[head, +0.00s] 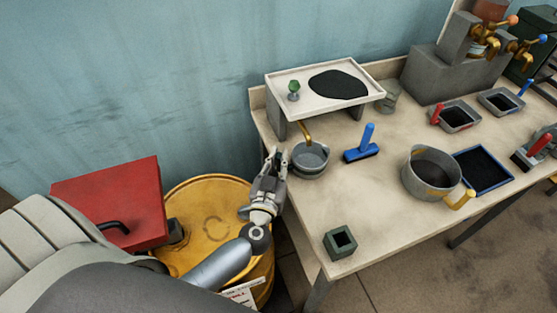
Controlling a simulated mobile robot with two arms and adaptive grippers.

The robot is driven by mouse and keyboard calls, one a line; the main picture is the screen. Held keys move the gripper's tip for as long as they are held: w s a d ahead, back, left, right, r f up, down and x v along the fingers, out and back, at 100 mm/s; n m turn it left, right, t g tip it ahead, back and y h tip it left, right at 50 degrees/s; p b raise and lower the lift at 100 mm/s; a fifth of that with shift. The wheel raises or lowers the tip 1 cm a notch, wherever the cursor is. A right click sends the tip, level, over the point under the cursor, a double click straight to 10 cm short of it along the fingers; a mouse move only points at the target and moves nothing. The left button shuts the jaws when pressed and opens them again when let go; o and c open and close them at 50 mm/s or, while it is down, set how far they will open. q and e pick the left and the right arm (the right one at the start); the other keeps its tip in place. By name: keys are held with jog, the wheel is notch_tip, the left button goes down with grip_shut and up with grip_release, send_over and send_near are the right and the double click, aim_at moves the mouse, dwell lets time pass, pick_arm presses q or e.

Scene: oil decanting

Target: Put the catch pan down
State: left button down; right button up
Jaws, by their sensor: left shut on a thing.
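The catch pan (312,161), a small round grey pan, is at the left edge of the table, below the brass spout (305,132) of a raised tray. My left gripper (275,164) is at the pan's left side, shut on its near-left edge; the exact grip is partly hidden by the fingers. The pan looks about level. I cannot tell whether its bottom touches the table (345,205). My right gripper is not in view.
The raised tray (298,78) holds a dark patch and a green-topped knob. A blue-handled squeegee (362,150) lies right of the pan. A yellow drum (205,210) and red box (110,200) are left.

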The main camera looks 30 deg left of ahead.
pick_arm(q)
jog(key=shift+f, duration=0.1)
jog(key=c, duration=1.5)
grip_release()
jog(key=shift+f, duration=0.1)
jog(key=shift+o, duration=0.2)
jog(key=shift+r, duration=0.2)
jog(key=b+v, duration=0.1)
jog(key=v, duration=1.1)
jog(key=shift+b, duration=0.35)
jog(key=shift+f, duration=0.1)
